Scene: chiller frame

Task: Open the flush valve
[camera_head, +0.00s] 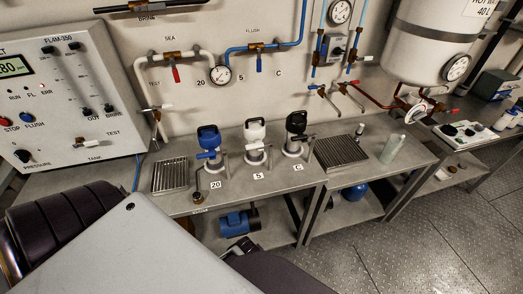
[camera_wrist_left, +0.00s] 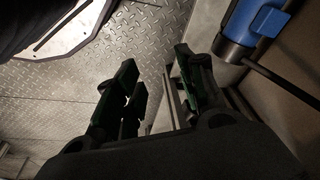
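The flush valve (camera_head: 256,47) sits on a blue pipe on the back wall, under the FLUSH label (camera_head: 252,30). Its blue lever (camera_head: 259,62) hangs straight down, across the pipe. My left gripper (camera_wrist_left: 155,68) is open, with nothing between its fingers in the left wrist view. It points over the floor, with a blue pump (camera_wrist_left: 262,22) to its right. In the head view, a dark gripper part, apparently the left one, shows below the bench, far from the valve. It is partly hidden by my grey body. My right gripper is not in view.
A red-levered SEA valve (camera_head: 175,58) and a round gauge (camera_head: 220,74) are left of the flush valve. A white tank (camera_head: 430,35) hangs at right. The wall in front of the lever looks clear.

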